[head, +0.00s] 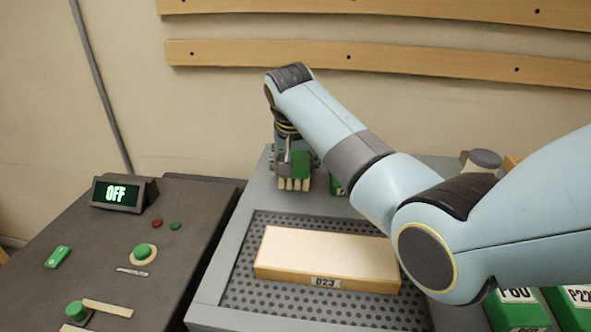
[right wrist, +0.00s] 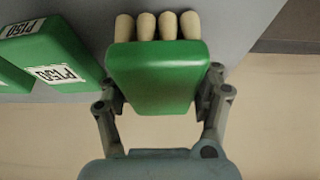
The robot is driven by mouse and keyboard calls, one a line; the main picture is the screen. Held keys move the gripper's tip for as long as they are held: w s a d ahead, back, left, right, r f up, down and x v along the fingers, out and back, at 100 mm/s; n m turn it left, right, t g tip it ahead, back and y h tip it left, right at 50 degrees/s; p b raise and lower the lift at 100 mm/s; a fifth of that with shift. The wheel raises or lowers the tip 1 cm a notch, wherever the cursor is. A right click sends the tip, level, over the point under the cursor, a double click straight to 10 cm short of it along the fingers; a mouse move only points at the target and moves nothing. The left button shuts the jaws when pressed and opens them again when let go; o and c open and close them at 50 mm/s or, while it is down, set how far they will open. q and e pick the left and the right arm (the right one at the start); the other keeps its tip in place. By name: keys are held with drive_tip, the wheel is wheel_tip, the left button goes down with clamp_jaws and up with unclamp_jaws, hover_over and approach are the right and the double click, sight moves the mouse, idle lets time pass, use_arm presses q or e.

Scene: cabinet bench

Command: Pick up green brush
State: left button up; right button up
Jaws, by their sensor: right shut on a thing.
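The green brush (head: 300,165) has a green body with cream bristles pointing down, at the back left part of the grey bench in the head view. My right gripper (head: 293,157) is shut on it from above, with the arm reaching in from the right. In the right wrist view the brush (right wrist: 155,78) sits between the two fingers, bristles at the top of the picture. I cannot tell whether the bristles touch the bench top. My left gripper is not in view.
A pale block labelled 023 (head: 325,257) lies on a perforated plate (head: 290,308). Green boxes labelled P150 (right wrist: 45,55) stand beside the brush. More green labelled boxes (head: 515,312) are at front right. A control panel with an OFF display (head: 117,193) is at left.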

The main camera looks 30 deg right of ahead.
sight(296, 155)
wheel_tip(296, 155, up, 4)
drive_tip(key=shift+f, duration=0.1)
drive_tip(key=s+d+r+p, duration=0.1)
drive_tip(key=s+d+r, duration=0.5)
drive_tip(key=s, duration=0.3)
drive_tip(key=shift+d+r, duration=0.4)
drive_tip(key=shift+d, duration=0.3)
